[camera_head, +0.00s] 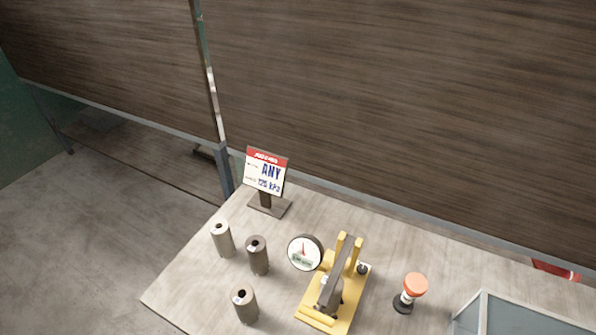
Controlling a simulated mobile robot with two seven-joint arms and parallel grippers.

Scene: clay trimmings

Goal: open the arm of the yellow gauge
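The yellow gauge (313,308) stands on the table in the lower middle of the head view. It has a yellow base, yellow uprights and a round white dial (305,252) with a red needle on its left side. Its dark grey arm (338,272) slopes from between the uprights down toward the front of the base, and I cannot tell exactly how its lower end rests. Neither of my grippers shows in the head view.
Several grey cylinders (222,239) stand left of the gauge. A sign reading ANY (266,172) stands behind them. An orange-topped button on a dark base (414,286) stands to the right, near a glass-sided box (520,315). The table (185,275) is bare at its left edge.

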